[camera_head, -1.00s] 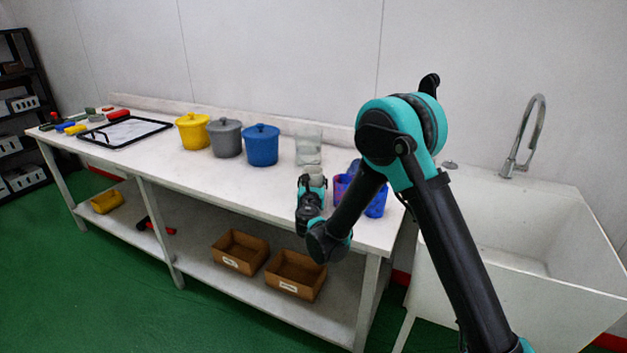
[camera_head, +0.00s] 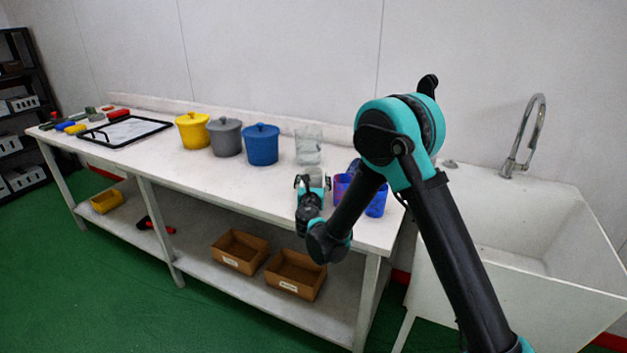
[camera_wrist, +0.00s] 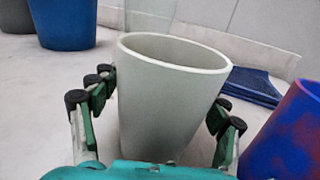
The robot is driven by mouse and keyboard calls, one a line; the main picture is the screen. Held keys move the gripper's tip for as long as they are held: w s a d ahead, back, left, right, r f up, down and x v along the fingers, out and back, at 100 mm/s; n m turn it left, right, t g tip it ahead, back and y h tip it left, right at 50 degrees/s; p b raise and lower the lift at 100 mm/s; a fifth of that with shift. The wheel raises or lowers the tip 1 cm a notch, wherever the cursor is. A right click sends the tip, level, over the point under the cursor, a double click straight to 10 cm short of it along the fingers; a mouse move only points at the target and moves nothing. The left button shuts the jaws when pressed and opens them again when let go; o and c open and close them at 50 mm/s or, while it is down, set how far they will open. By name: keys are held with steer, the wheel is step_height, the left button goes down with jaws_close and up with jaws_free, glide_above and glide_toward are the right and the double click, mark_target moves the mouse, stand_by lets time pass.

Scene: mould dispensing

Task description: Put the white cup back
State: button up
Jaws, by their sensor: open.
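The white cup (camera_wrist: 165,95) stands upright on the table, large in the middle of the wrist view. In the head view the cup (camera_head: 314,173) is small and partly hidden behind my gripper (camera_head: 313,184). My gripper also shows in the wrist view (camera_wrist: 160,110), open, with its fingers on both sides of the cup.
A blue and purple cup (camera_wrist: 290,135) stands close on the right. A flat dark blue item (camera_wrist: 252,84) lies behind it. A glass container (camera_head: 308,146) and lidded blue (camera_head: 261,146), grey (camera_head: 225,138) and yellow (camera_head: 193,131) pots stand along the back. The sink (camera_head: 530,240) is at right.

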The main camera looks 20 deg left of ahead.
steer(key=v, duration=1.2)
steer(key=shift+r, duration=0.1)
